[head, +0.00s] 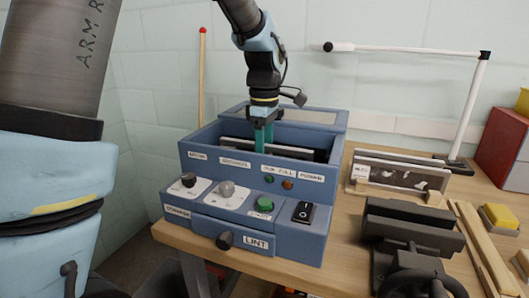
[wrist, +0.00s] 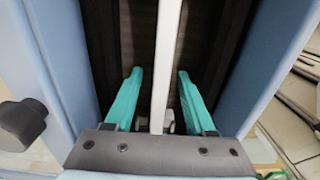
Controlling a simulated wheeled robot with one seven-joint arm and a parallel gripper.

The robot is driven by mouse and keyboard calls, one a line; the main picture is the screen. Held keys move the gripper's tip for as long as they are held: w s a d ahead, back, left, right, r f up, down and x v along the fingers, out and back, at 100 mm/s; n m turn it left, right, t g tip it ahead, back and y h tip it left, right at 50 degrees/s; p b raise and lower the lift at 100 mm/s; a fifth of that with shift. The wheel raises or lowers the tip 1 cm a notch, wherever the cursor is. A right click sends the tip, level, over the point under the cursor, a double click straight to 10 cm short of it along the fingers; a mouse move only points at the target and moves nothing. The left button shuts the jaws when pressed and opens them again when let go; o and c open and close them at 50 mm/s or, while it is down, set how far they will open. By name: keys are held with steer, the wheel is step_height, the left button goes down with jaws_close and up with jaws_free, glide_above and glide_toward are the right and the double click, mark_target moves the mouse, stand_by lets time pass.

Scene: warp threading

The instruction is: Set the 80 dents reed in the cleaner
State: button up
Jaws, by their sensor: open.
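The cleaner (head: 255,170) is a blue box with an open trough on top, standing on the wooden bench. A long reed with a pale top edge (head: 236,146) is down in the trough. In the wrist view the reed's pale edge (wrist: 168,62) runs lengthwise between dark trough walls. My gripper (head: 264,140) points down into the trough. Its teal fingers (wrist: 158,98) are open, one on each side of the reed, with visible gaps. The reed's lower part and any dents marking on it are hidden.
The cleaner's front has knobs, a power switch (head: 303,212) and a LINT drawer (head: 255,240). Right of it, a wooden stand holds a labelled reed-like plate (head: 395,174). A dark vise (head: 408,232), wooden strips and a white-armed stand (head: 470,100) occupy the right side.

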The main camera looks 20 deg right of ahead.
step_height(320, 180, up, 11)
steer(key=shift+f+b, duration=0.1)
steer(key=shift+b, duration=0.3)
steer(key=shift+s, duration=0.1)
